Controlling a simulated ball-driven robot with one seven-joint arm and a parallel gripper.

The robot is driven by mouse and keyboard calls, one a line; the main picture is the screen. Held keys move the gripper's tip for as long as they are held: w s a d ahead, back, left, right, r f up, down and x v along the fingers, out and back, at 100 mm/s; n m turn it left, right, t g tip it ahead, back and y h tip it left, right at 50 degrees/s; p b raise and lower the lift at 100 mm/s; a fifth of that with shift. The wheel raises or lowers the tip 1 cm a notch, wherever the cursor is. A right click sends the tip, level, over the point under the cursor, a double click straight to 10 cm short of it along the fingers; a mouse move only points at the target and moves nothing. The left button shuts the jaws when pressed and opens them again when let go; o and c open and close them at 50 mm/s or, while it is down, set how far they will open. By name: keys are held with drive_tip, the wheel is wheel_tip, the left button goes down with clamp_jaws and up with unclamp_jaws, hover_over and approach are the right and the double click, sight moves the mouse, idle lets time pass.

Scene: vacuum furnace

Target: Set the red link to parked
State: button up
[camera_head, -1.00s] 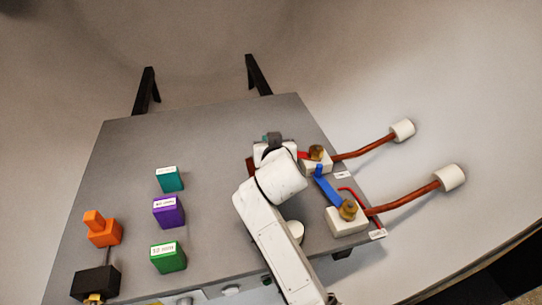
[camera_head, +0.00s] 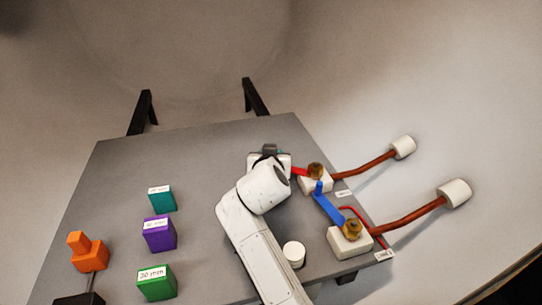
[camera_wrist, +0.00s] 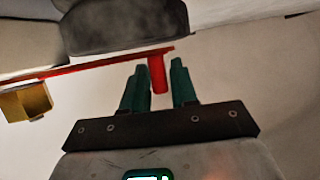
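The red link (camera_head: 300,171) runs left from a brass nut (camera_head: 316,170) on the far white block. Its left end is hidden behind my arm in the head view. In the wrist view the red link (camera_wrist: 85,67) is a thin bar with an upright red peg (camera_wrist: 158,75). My gripper (camera_wrist: 158,78) is open, its two teal fingers on either side of the peg with a gap on each side. In the head view my gripper (camera_head: 270,152) is at the link's free end, fingers mostly hidden. The blue link (camera_head: 327,207) runs from the near white block (camera_head: 350,241).
Copper cables lead right from both blocks to white cylinders (camera_head: 455,193). A white knob (camera_head: 294,254) stands beside my arm. Teal (camera_head: 162,200), purple (camera_head: 159,236) and green (camera_head: 157,285) blocks and an orange piece (camera_head: 88,255) stand at left. The table's back middle is clear.

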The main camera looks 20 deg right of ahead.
drive_tip(key=shift+o, duration=1.1)
drive_tip(key=v, duration=1)
drive_tip(key=shift+s+r, duration=0.2)
drive_tip(key=shift+s, duration=0.15)
drive_tip(key=shift+a, duration=0.1)
drive_tip(key=shift+c, duration=0.3)
